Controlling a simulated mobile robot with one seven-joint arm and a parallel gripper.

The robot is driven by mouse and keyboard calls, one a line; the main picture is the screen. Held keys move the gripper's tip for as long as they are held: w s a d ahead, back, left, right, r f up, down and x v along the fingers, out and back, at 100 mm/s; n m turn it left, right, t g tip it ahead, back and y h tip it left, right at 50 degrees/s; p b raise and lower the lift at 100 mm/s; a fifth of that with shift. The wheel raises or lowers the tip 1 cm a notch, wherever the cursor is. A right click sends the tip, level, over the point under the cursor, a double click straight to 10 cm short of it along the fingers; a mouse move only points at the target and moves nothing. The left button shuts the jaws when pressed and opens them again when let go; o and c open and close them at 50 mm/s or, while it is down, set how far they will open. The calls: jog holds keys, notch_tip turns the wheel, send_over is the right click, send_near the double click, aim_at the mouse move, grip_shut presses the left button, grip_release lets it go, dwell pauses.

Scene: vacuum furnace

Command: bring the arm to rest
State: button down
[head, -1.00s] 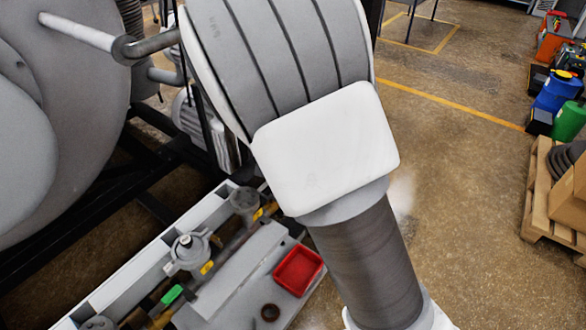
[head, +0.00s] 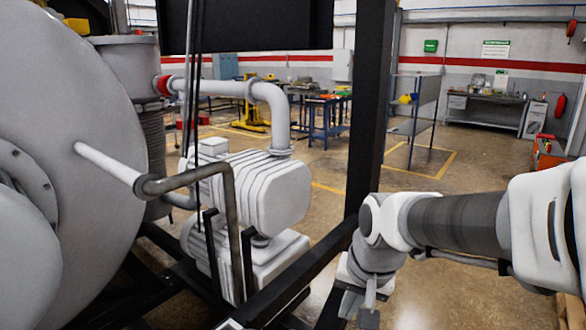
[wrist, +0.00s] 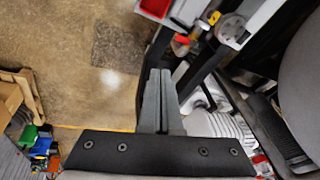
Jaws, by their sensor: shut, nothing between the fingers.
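My gripper (head: 369,316) is at the bottom of the head view, right of centre, hanging down from my bent arm. The arm comes in from the right edge, and the gripper's lower end is small and partly hidden. In the wrist view the two grey fingers of my gripper (wrist: 160,73) lie side by side, shut with nothing between them. They are over the floor beside a dark frame beam.
The big grey furnace door (head: 95,150) with its bar handle (head: 185,180) fills the left. A black post (head: 370,110) stands close behind my arm. A red tray (wrist: 155,7) is at the wrist view's top. Open floor (wrist: 105,50) lies left of the fingers.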

jog(key=s+d+r+n+t, duration=0.1)
jog(key=s+d+r, duration=0.1)
jog(key=s, duration=0.4)
jog(key=s+d+r+n+t+h, duration=0.1)
jog(key=s+d+r+n, duration=0.1)
jog(key=s, duration=0.5)
jog(key=shift+d+r+n, duration=0.25)
jog(key=shift+r+n, duration=0.05)
jog(key=shift+r, duration=0.15)
